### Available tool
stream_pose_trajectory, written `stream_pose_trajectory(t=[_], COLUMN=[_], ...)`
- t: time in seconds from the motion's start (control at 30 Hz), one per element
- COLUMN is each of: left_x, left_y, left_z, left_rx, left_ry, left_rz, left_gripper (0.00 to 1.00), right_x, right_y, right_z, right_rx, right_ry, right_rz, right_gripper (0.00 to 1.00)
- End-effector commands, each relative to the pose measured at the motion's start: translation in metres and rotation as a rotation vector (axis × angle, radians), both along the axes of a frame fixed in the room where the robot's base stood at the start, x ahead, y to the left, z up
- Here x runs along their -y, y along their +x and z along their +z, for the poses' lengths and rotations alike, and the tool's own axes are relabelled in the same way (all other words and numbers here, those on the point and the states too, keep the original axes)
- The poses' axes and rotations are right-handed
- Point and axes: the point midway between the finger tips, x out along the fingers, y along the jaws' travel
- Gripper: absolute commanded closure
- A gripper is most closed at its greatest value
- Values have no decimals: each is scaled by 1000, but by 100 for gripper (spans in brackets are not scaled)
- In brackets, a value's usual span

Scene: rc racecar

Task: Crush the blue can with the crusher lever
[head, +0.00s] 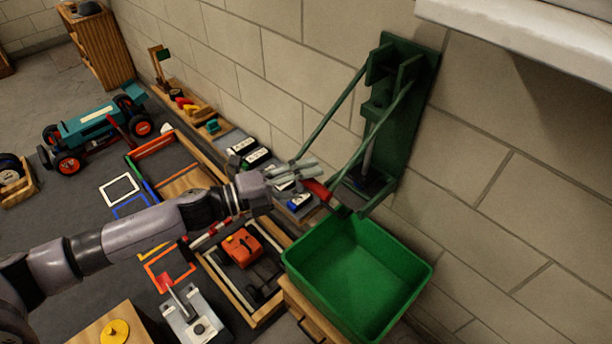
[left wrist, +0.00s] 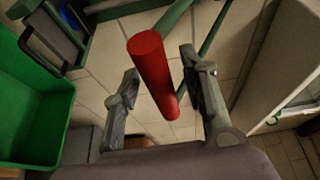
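The green can crusher (head: 395,110) is fixed to the block wall, its two long lever arms reaching down and left. Its red lever handle (head: 317,189) is at the lower end. My left gripper (head: 300,175) is at this handle. In the left wrist view the red handle (left wrist: 153,70) lies between the two open fingers, with a gap on each side. My right gripper is not in view.
A green bin (head: 355,270) stands below the crusher, and also shows in the left wrist view (left wrist: 35,110). Car parts in framed trays (head: 240,290) lie below my left arm. A teal racecar (head: 90,122) is on the floor at left. A white ledge (head: 530,30) juts out upper right.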

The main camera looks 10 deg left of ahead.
Motion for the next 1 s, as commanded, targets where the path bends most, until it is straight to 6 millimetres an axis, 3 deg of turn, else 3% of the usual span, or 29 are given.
stream_pose_trajectory(t=[0.13, 0.7, 1.0], left_x=[0, 0, -1], left_y=[0, 0, 0], left_z=[0, 0, 0], left_rx=[0, 0, 0], left_ry=[0, 0, 1], left_rz=[0, 0, 0], left_gripper=[61, 99, 100], right_x=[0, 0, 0], right_y=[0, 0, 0], right_z=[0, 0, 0], right_rx=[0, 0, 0], right_ry=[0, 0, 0], right_rz=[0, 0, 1], right_gripper=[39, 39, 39])
